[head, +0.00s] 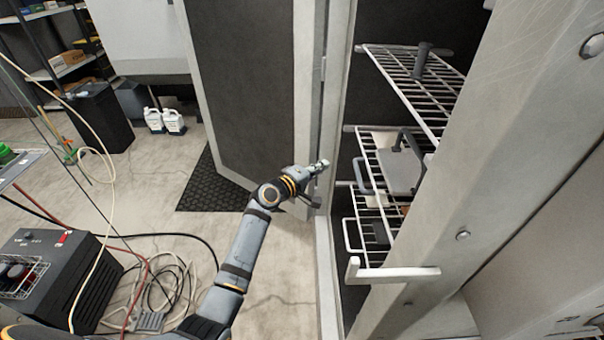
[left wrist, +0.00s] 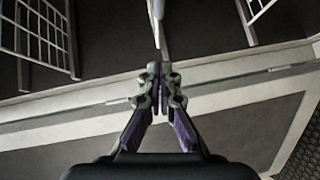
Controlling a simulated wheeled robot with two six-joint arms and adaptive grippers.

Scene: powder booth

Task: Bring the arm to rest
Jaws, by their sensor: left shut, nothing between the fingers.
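My left arm reaches in from the bottom of the head view. Its gripper (head: 320,166) is in front of the edge of the open dark door panel (head: 255,80), near the cabinet's frame. In the left wrist view the gripper (left wrist: 159,72) is shut, its fingertips together with nothing between them. A pale bar (left wrist: 157,20) shows just beyond the fingertips; I cannot tell whether they touch it. My right gripper is not in view.
Wire racks (head: 385,150) holding several parts stand inside the cabinet on the right. A pale handle (head: 395,273) sticks out at the cabinet's front. Hoses and a dark machine (head: 50,275) lie at lower left. White jugs (head: 172,121) stand on the floor at the back.

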